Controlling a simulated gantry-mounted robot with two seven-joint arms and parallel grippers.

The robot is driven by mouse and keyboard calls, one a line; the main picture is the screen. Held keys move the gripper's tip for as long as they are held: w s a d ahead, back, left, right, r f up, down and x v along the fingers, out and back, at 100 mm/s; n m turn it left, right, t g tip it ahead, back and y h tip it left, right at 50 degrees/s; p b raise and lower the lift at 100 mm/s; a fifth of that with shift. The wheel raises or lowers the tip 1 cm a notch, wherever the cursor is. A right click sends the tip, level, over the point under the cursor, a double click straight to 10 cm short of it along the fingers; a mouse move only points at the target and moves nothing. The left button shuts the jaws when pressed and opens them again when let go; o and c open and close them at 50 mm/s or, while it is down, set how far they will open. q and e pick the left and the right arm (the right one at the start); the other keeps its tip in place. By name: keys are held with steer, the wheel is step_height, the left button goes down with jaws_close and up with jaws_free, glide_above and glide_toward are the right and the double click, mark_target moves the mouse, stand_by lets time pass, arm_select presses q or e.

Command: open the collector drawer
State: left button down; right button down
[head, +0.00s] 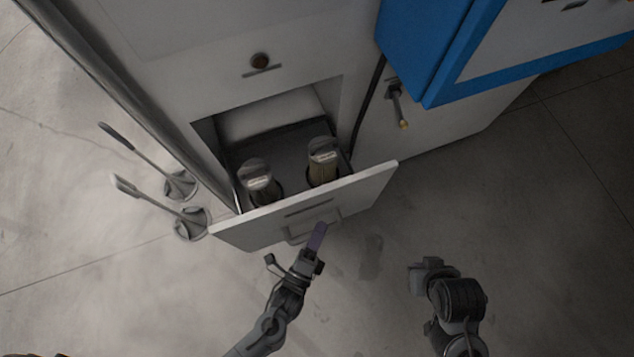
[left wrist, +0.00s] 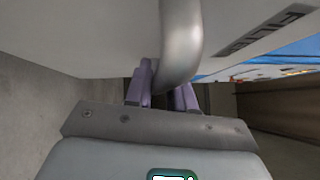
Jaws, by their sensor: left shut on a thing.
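The collector drawer (head: 362,193) of the white cabinet is pulled out, and its inside shows in the head view. Two collector containers (head: 323,165) with grey tops stand in it. The drawer's handle (head: 299,238) is on its front panel. My left gripper (head: 317,239) is at this handle. In the left wrist view the handle (left wrist: 181,45) is a thick curved grey bar, and my left gripper's purple fingers (left wrist: 164,92) are shut on it. My right gripper (head: 428,272) is in the head view, apart from the drawer, over the floor; its fingers do not show clearly.
Two long-handled tools (head: 160,205) stand on the floor left of the cabinet. A blue-edged box (head: 425,60) juts out at the upper right, near a valve (head: 399,105) on the cabinet. The floor (head: 560,220) at the right is clear.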

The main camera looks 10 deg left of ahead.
arm_select(q)
steer(key=c, duration=1.1)
jaws_free()
steer(key=shift+s, duration=0.1)
steer(key=p+v, duration=0.1)
steer(key=v, duration=0.9)
steer(key=shift+s+a, duration=0.1)
steer(key=shift+s, duration=0.2)
